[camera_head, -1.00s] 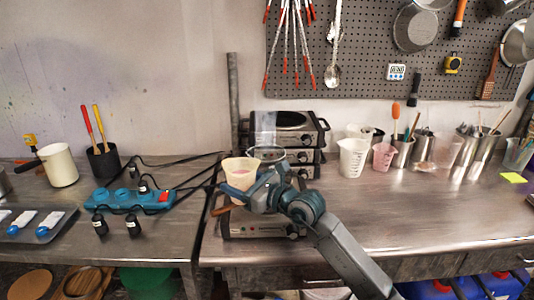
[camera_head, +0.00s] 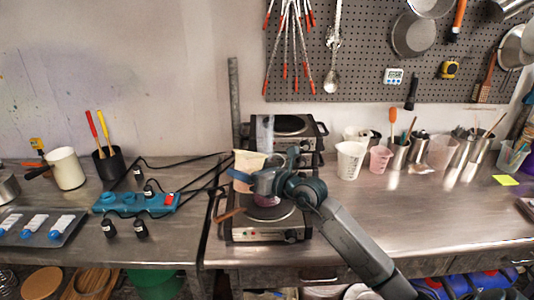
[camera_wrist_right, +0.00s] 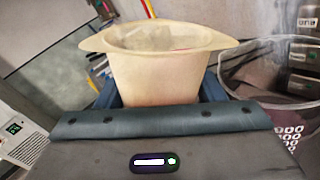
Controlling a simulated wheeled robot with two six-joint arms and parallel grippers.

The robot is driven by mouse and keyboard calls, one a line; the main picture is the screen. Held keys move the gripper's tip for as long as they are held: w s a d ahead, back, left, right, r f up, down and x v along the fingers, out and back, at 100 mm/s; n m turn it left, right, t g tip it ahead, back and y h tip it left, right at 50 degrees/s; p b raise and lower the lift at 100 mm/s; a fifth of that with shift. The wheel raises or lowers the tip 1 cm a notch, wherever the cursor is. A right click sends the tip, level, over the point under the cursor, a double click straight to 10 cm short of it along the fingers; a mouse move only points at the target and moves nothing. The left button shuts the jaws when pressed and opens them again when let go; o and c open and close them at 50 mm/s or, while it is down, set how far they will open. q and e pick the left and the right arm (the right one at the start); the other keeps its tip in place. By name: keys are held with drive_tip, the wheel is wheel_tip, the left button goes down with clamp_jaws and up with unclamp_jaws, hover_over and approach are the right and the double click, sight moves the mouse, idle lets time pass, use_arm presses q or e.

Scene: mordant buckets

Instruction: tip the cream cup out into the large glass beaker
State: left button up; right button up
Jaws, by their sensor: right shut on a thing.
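The cream cup (camera_head: 246,161) is held in my right gripper (camera_head: 257,179) above the front hotplate. In the right wrist view the cup (camera_wrist_right: 160,75) stands nearly upright between the fingers, its rim wide with a spout at each side. Something pale shows inside it. The large glass beaker (camera_wrist_right: 288,122) is clear, with white marks, just to the right of the cup in the right wrist view. In the head view my gripper and arm hide much of the beaker. My left gripper is out of view.
The front hotplate (camera_head: 250,235) stands below the cup, with another hotplate (camera_head: 313,130) behind. A white beaker (camera_head: 350,160) and a pink cup (camera_head: 380,159) stand to the right. A blue power strip (camera_head: 137,201) with cables lies left. The right bench front is clear.

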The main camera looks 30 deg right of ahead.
sight(250, 160)
drive_tip(key=shift+w+d+r, duration=0.1)
drive_tip(key=shift+r, duration=0.55)
drive_tip(key=shift+d+r+m+p, duration=0.1)
drive_tip(key=shift+r+m+p, duration=0.35)
drive_tip(key=shift+p, duration=0.15)
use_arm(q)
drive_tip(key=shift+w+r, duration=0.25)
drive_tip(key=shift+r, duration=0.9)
use_arm(e)
drive_tip(key=shift+w+d, duration=0.1)
use_arm(q)
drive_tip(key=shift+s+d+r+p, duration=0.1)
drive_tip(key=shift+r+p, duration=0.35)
drive_tip(key=shift+p, duration=0.1)
use_arm(e)
drive_tip(key=shift+w+d+r+m, duration=0.25)
drive_tip(key=shift+d+r+m, duration=0.15)
drive_tip(key=shift+m, duration=0.35)
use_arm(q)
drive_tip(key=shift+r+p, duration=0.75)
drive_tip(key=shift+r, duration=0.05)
use_arm(e)
drive_tip(key=shift+d+r+m, duration=0.2)
drive_tip(key=shift+r+m, duration=0.2)
drive_tip(key=shift+m, duration=0.4)
